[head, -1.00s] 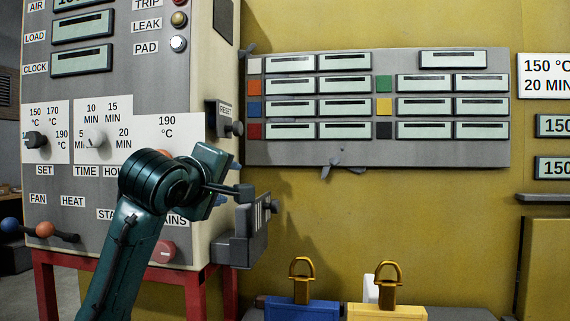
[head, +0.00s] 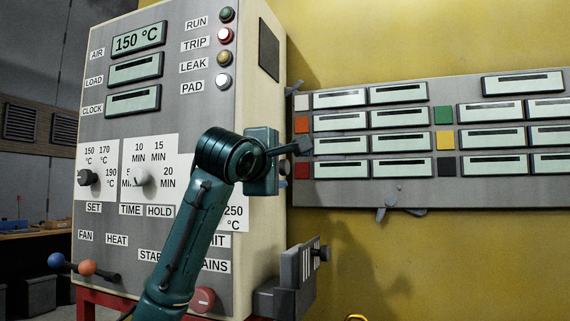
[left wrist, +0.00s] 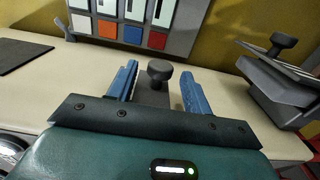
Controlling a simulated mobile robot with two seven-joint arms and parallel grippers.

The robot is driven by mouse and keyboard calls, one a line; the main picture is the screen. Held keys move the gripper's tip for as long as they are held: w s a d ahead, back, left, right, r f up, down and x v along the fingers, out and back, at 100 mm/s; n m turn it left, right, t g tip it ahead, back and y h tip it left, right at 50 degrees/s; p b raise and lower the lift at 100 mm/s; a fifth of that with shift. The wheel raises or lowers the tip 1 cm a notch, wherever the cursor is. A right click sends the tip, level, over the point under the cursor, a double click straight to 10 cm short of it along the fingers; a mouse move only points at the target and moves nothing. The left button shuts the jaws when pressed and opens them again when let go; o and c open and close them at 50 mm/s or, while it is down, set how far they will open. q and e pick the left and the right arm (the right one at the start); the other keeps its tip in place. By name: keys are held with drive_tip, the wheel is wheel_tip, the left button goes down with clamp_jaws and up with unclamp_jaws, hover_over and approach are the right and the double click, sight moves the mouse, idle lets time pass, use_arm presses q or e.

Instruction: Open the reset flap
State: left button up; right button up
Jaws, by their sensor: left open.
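The reset flap (left wrist: 152,97) shows in the left wrist view as a dark plate with a round dark knob (left wrist: 160,70). My left gripper (left wrist: 159,82) is open, its two blue fingers on either side of the knob, with visible gaps between. In the head view my left gripper (head: 292,148) is at the right side edge of the oven's control cabinet (head: 262,110) and hides the flap and its RESET label. The flap looks closed, but its exact angle is hard to tell. My right gripper is not in view.
A grey bracket box (head: 300,275) with its own knob juts from the cabinet's side below my gripper; it also shows in the left wrist view (left wrist: 285,80). A card rack (head: 360,190) hangs on the yellow wall to the right. Knobs and labels cover the cabinet front.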

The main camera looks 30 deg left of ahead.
sight(281, 167)
use_arm(q)
drive_tip(key=shift+x, duration=1.65)
clamp_jaws()
